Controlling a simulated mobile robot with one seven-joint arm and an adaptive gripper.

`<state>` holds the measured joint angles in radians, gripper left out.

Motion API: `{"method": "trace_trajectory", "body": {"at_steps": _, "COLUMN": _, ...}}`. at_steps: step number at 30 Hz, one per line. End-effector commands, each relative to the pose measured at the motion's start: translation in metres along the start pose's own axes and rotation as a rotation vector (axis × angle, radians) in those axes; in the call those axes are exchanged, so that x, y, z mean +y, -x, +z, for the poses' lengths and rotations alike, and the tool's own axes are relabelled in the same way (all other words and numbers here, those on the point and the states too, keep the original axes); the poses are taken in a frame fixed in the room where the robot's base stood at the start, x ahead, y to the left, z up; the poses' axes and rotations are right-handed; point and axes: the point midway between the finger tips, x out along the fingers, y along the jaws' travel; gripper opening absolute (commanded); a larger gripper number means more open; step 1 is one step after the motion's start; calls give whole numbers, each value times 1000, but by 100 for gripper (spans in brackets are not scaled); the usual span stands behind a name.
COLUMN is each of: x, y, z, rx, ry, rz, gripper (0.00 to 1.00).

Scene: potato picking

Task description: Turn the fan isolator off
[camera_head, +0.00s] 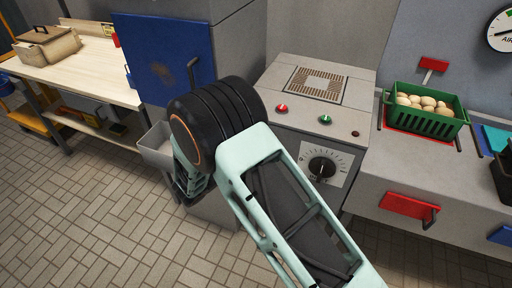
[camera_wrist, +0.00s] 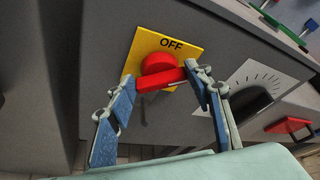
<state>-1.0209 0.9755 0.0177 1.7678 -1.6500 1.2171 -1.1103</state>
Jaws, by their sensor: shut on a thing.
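The fan isolator shows in the wrist view as a red rotary knob (camera_wrist: 158,64) on a yellow plate (camera_wrist: 190,47), with the word OFF near the plate's upper edge. The knob's red handle bar lies roughly level in the picture, its end towards the right finger. My gripper (camera_wrist: 162,77) has one blue-padded finger on each side of the handle and is shut on it. The plate's lower part is partly hidden by the knob and fingers. In the head view my arm hides the isolator.
The grey machine (camera_head: 349,120) has red and green buttons on top and a black dial (camera_head: 322,167) on its front, right of the isolator. A green crate (camera_head: 437,124) of potatoes stands farther right. A blue panel (camera_head: 160,62) and a wooden table (camera_head: 88,70) are left.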

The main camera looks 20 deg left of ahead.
Motion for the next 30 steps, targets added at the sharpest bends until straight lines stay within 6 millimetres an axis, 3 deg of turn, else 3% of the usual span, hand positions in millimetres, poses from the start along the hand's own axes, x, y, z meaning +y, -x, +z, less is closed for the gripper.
{"method": "trace_trajectory", "body": {"at_steps": 18, "x": 11, "y": -1, "z": -4, "rx": -2, "ry": 537, "rz": -222, "gripper": 23}}
{"method": "trace_trajectory", "body": {"at_steps": 30, "x": 13, "y": -2, "z": -6, "rx": -2, "ry": 783, "rz": -323, "gripper": 23}}
